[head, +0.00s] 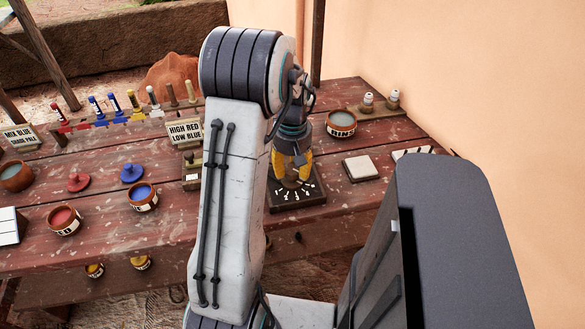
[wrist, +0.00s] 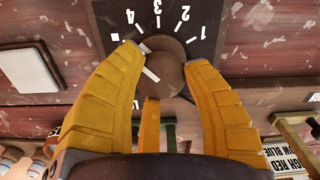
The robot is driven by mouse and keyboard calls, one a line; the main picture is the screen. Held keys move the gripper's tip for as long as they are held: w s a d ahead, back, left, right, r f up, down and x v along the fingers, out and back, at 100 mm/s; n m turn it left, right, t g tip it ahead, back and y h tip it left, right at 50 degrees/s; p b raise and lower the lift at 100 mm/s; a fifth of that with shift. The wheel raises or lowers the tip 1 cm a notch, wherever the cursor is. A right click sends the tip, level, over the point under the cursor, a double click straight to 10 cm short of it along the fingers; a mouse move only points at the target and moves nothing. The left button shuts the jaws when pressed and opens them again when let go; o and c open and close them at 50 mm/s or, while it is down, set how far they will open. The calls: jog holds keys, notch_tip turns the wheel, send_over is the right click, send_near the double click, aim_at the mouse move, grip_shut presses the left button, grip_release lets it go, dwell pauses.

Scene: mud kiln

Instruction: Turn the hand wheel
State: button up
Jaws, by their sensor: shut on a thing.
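The hand wheel (wrist: 168,78) is a round brown knob with a white pointer line. It sits on a dark dial plate (wrist: 222,14) marked with numbers 1 to 4 and a white square. In the wrist view the pointer line shows on the knob's left part, near the left fingertip. In the head view my gripper (head: 291,178) points down over the plate (head: 312,194), and the wheel is mostly hidden between the fingers.
The plate stands on a worn red plank table (head: 95,225). A bowl (head: 341,124) stands behind it and a pale tile (head: 360,168) lies to its right. A sign (head: 186,131), a blue lid (head: 132,173) and several paint pots are to the left.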

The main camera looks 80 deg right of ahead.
aim_at(292, 169)
jog(key=shift+a+f+n, duration=0.1)
jog(key=shift+f+n, duration=0.05)
jog(key=shift+n, duration=1.75)
jog(key=o, duration=1.2)
notch_tip(292, 169, up, 12)
jog(key=shift+r, duration=0.1)
